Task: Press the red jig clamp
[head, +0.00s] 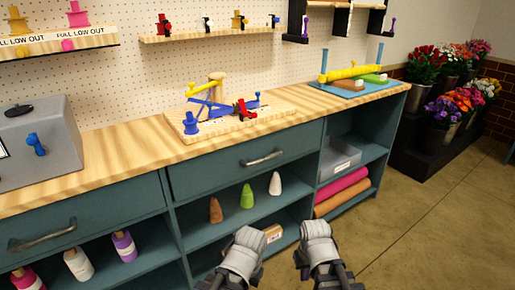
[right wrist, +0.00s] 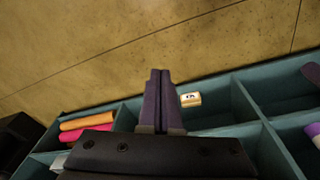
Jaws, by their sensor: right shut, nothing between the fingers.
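The red jig clamp (head: 245,109) is a small red and black piece on a pale wooden board (head: 270,122) on the counter, beside a blue and yellow jig (head: 212,106). My right gripper (head: 317,232) is low in front of the cabinet, well below and to the right of the clamp, and touches nothing. In the right wrist view its dark fingers (right wrist: 160,75) are together with nothing between them. My left gripper (head: 246,240) is beside it, further left. Its fingers cannot be made out. The clamp does not show in the right wrist view.
The wooden counter (head: 130,165) tops a teal cabinet with drawer handles and open shelves. A grey box (head: 40,140) stands at the left. A blue tray (head: 350,85) with a yellow bar is at the right. Flower buckets (head: 421,97) stand beyond. The floor is clear at the right.

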